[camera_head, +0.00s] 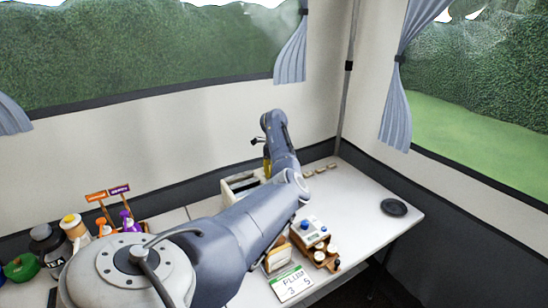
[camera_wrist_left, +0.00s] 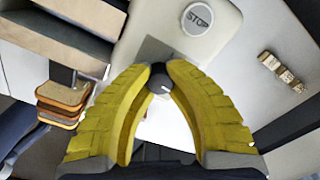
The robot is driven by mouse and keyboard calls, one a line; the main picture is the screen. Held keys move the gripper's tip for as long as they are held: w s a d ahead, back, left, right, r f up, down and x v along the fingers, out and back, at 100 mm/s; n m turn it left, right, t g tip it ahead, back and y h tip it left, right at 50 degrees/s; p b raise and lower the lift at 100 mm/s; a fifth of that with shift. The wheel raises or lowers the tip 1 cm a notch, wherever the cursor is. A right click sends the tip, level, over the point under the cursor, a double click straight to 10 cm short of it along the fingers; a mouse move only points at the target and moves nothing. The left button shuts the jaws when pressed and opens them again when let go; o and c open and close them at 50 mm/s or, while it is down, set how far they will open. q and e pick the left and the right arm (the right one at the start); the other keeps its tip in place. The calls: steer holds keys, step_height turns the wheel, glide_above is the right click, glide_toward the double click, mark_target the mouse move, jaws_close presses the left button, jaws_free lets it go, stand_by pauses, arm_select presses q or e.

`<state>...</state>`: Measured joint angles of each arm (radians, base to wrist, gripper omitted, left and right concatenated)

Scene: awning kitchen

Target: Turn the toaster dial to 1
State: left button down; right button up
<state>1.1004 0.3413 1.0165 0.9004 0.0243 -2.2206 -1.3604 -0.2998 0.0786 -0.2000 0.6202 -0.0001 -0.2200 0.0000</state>
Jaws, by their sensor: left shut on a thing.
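The toaster (camera_head: 236,187) is a pale box with slots in its top, standing on the table against the back wall. In the left wrist view its light body (camera_wrist_left: 135,42) has a round STOP button (camera_wrist_left: 197,19). The toaster dial (camera_wrist_left: 158,84) is a small dark knob with a light pointer mark. My left gripper (camera_wrist_left: 158,70) has its yellow fingers closed around the dial, with the tips on either side of it. In the head view my left gripper (camera_head: 266,162) is beside the toaster, partly hidden by my arm. The dial's numbers cannot be read. My right gripper is not in view.
Small wooden blocks (camera_head: 320,170) lie near the back wall. A black disc (camera_head: 394,208) lies at the right. A note card (camera_head: 291,284) is in front; jars and bottles (camera_head: 75,228) crowd the left.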

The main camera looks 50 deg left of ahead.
arm_select(q)
steer(key=shift+n, duration=0.4)
steer(key=n, duration=1.8)
steer(key=shift+n, duration=0.7)
steer(key=c, duration=1.1)
jaws_free()
